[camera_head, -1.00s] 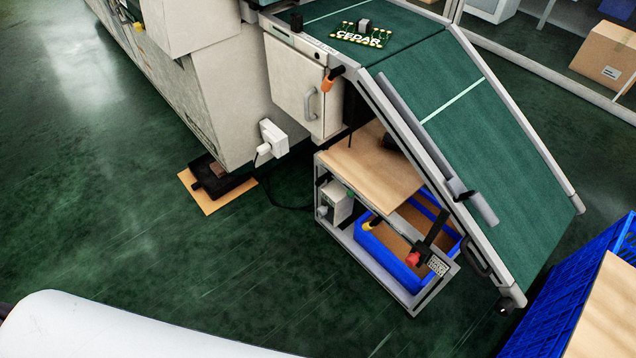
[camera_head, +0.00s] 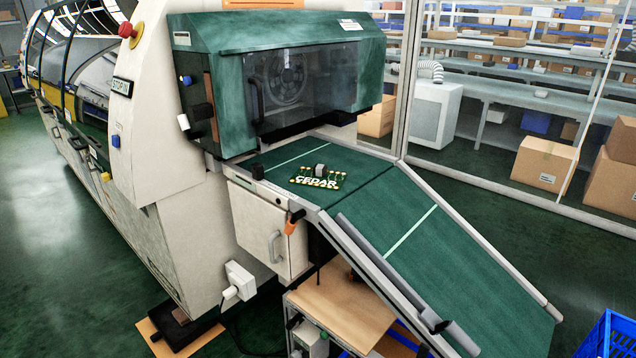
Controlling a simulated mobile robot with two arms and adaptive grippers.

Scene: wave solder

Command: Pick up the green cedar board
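The green cedar board (camera_head: 318,180) lies flat on the level top part of the green conveyor (camera_head: 390,210), just below the machine's outlet. It carries white CEDAR lettering, a grey block and several small yellow-green parts. Neither of my grippers shows in the head view, so nothing of mine is seen near the board.
The green-hooded soldering machine (camera_head: 280,75) stands behind the board. The conveyor slopes down to the right, with metal side rails. A small wooden-topped cart (camera_head: 345,308) stands below it. A blue crate (camera_head: 612,335) is at the lower right. Open green floor lies at the left.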

